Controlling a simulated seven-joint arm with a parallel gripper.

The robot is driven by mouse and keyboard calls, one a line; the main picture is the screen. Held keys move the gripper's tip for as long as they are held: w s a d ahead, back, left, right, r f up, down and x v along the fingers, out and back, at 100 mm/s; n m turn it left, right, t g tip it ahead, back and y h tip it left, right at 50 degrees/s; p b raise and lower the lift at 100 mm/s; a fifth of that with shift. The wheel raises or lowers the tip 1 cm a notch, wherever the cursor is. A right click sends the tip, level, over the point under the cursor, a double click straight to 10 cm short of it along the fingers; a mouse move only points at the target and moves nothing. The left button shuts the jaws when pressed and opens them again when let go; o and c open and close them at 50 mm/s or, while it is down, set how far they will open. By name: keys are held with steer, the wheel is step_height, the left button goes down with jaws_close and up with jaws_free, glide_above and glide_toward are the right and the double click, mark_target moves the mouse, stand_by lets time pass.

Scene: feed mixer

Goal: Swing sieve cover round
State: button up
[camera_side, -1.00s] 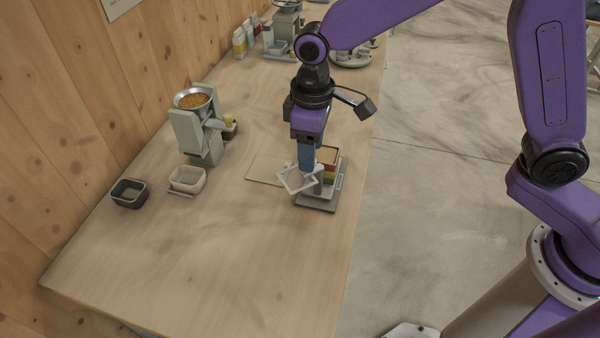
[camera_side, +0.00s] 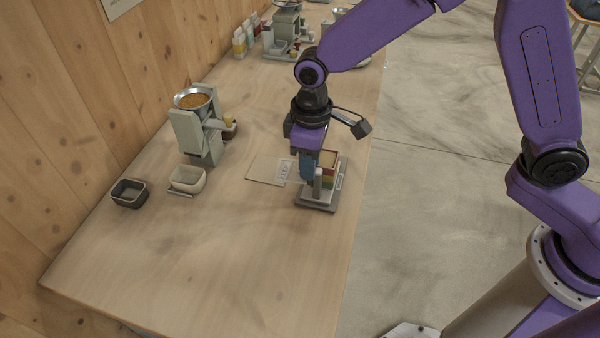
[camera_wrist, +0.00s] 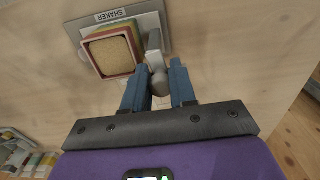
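The shaker stand (camera_side: 317,205) stands near the table's right edge. It bears a square sieve stack (camera_side: 329,157), with red, yellow and green bands in the side view. The wrist view shows the stack from above, a red rim (camera_wrist: 86,55) around a tan top. I cannot make out the pale sieve cover as a separate piece. A pale upright post (camera_side: 318,184) stands beside the stack. A rounded grey knob (camera_wrist: 158,83) shows between the blue fingers of my gripper (camera_wrist: 159,78), which are apart. Whether they press on it is unclear. My gripper (camera_side: 308,170) is low beside the stack.
A flat card (camera_side: 266,169) with a label lies left of the stand. Further left are a mill with a grain-filled hopper (camera_side: 193,98), a cream bin (camera_side: 187,180) and a dark bin (camera_side: 128,193). The front of the table is clear.

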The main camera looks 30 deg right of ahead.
steer(key=shift+w+d+f+m, duration=0.1)
steer(key=shift+d+m, duration=0.2)
steer(key=shift+m, duration=0.9)
steer(key=shift+w+d+m, duration=0.1)
steer(key=shift+d+m, duration=0.15)
steer(key=shift+m, duration=0.95)
steer(key=shift+w+d+m, duration=0.1)
steer(key=shift+d+m, duration=0.15)
steer(key=shift+m, duration=1)
steer(key=shift+d+m, duration=0.2)
steer(key=shift+m, duration=1.05)
steer(key=shift+d+m, duration=0.25)
steer(key=shift+m, duration=1.05)
steer(key=shift+d+m, duration=0.25)
steer(key=shift+m, duration=1.05)
steer(key=shift+s+d+m, duration=0.15)
steer(key=shift+m, duration=0.7)
steer(key=shift+s+d+m, duration=0.1)
steer(key=shift+m, duration=0.75)
steer(key=shift+o, duration=0.5)
steer(key=shift+d+m, duration=0.15)
steer(key=shift+m, duration=0.55)
steer(key=o, duration=0.8)
steer(key=shift+r, duration=3.1)
